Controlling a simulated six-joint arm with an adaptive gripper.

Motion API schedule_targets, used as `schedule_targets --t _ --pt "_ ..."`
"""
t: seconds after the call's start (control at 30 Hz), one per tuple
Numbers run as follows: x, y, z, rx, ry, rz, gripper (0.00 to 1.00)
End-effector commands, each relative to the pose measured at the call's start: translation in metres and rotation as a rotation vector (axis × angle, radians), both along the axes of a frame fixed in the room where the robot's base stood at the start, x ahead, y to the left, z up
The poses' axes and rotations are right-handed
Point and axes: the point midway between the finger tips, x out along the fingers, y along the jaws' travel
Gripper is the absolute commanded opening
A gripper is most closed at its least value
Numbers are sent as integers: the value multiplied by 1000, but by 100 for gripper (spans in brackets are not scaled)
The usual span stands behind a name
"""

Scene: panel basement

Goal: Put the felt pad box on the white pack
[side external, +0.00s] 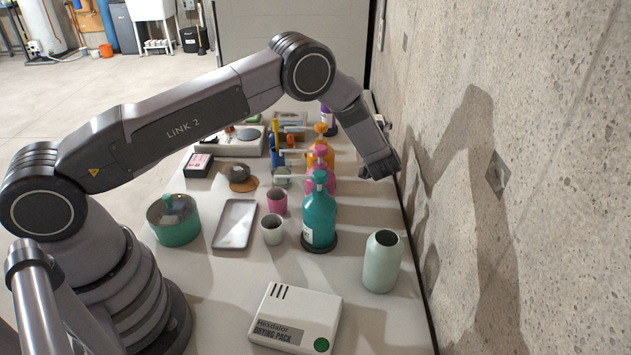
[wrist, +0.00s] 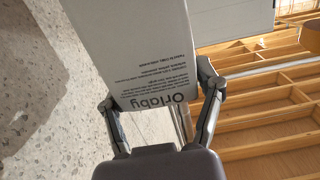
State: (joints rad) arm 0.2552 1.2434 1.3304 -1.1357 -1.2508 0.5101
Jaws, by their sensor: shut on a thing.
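The white pack (side external: 295,318), a flat pale box lettered "DRYING PACK" with a green dot, lies at the near end of the table in the side view. Its top is bare. My gripper (side external: 380,168) is raised beside the concrete wall, farther back and above the table's right edge. In the wrist view its two fingers are shut on a white box (wrist: 145,45) printed "Orlaby", which I take to be the felt pad box; the small print is unreadable. In the side view the box is mostly hidden behind my gripper.
A teal pump bottle (side external: 319,215), a pale green vase (side external: 382,260) and a white cup (side external: 272,229) stand behind the pack. A grey tray (side external: 235,224) and a green pot (side external: 174,219) are at left. The concrete wall (side external: 510,120) runs close along the right.

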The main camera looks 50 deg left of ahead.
Motion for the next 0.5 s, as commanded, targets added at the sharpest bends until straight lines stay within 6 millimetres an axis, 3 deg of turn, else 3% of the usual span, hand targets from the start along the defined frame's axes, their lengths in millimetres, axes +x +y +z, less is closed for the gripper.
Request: schedule_targets --t 0.23,0.4,0.5 --pt "6 6 64 1 -11 -140 30" --pt "0 0 122 4 -16 -399 30" --pt "-10 -9 144 6 -15 -555 30"
